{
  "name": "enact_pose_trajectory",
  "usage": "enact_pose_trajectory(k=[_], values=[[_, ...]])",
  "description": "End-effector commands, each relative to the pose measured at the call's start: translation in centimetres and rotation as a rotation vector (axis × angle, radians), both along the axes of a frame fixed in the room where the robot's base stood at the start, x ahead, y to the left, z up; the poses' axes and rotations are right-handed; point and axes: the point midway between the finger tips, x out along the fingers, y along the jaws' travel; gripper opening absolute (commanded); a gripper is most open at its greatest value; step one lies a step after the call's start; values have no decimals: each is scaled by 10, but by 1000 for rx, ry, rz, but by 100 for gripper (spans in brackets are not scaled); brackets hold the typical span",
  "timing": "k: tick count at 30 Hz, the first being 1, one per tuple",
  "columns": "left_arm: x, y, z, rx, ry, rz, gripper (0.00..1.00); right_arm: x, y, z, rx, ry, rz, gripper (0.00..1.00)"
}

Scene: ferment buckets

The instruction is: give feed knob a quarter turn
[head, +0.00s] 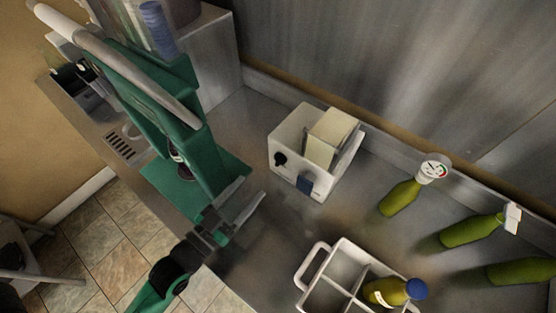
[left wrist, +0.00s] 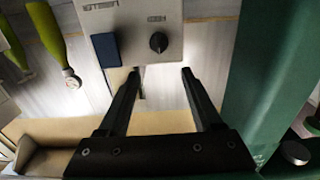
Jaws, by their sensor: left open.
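The feed knob (head: 280,159) is a small black knob on the front of a white box-shaped machine (head: 277,134). A dark blue square switch (head: 305,184) sits beside it on the same face. In the left wrist view the knob (left wrist: 158,42) shows between and beyond my fingertips, with a small light mark on it. The blue switch (left wrist: 105,50) is left of it there. My left gripper (head: 249,199) is open and empty, in front of the machine and apart from the knob. My right gripper is in neither view.
A tall green press (head: 180,130) with a long lever stands close left of my left gripper. A white divided carrier (head: 310,268) holds a blue-capped bottle (head: 385,291). Green bottles (head: 400,197) stand at the right. Counter between gripper and machine is clear.

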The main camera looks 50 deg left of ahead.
Motion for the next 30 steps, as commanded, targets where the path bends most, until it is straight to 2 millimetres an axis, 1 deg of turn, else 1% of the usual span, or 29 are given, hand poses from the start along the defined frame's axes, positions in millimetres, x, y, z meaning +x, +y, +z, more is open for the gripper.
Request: enact_pose_trajectory(k=[4,9,12,15,19,26,27,29,30], values=[[26,4,4,2,-5,-1,66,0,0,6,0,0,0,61],[65,10,3,0,-3,-1,66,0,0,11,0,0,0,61],[84,13,3,1,-3,-1,66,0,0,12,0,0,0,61],[99,16,2,1,-2,-1,66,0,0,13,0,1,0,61],[108,17,1,1,-1,-1,66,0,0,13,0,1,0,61],[109,17,1,1,-1,-1,66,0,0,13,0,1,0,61],[109,17,1,1,-1,-1,63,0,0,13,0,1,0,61],[109,17,1,1,-1,-1,52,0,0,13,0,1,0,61],[109,17,1,1,-1,-1,45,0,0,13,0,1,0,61]])
